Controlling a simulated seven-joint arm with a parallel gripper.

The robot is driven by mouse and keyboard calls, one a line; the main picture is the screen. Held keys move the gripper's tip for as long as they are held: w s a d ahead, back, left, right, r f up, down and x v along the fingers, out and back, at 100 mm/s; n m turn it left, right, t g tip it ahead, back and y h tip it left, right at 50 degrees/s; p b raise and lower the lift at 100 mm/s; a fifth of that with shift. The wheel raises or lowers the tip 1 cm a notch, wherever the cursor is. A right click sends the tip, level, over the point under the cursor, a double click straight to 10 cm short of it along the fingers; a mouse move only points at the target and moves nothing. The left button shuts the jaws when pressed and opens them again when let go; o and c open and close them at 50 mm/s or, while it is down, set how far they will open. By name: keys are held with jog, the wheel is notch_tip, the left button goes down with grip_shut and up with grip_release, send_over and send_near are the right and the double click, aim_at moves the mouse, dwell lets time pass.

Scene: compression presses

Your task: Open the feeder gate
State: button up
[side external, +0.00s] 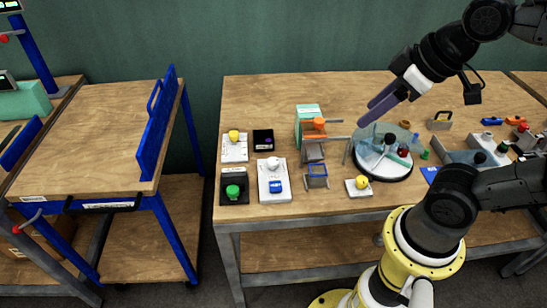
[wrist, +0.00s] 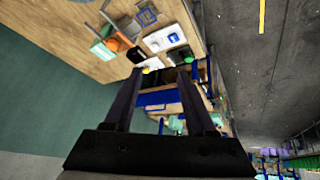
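My gripper (side external: 377,108) is above the wooden bench, its two long dark fingers apart and empty. They also show apart in the wrist view (wrist: 160,76). I cannot tell for sure which part is the feeder gate. A device with a teal block (side external: 307,110), an orange top part (side external: 319,124) and grey rails stands to the left of my gripper. A round turntable (side external: 383,168) with a clear cover and several pieces is below my gripper. My gripper appears to touch none of these.
Panels with a green button (side external: 233,191), a yellow knob (side external: 234,137) and a blue switch (side external: 275,186) lie at the bench's left. A small yellow-button box (side external: 358,187) is near the front edge. A cart with a blue panel (side external: 157,130) stands apart at left.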

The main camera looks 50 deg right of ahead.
jog(key=shift+o, duration=0.8)
jog(key=w+r+n+g, duration=0.1)
jog(key=w, duration=0.6)
jog(key=shift+w+r+n, duration=0.15)
jog(key=shift+r+n, duration=0.25)
jog(key=n+g, duration=0.2)
jog(key=g, duration=0.3)
send_over(274, 160)
notch_tip(274, 160, down, 16)
notch_tip(274, 160, down, 14)
jog(key=shift+a+r, duration=0.1)
jog(key=shift+r, duration=0.15)
grip_shut()
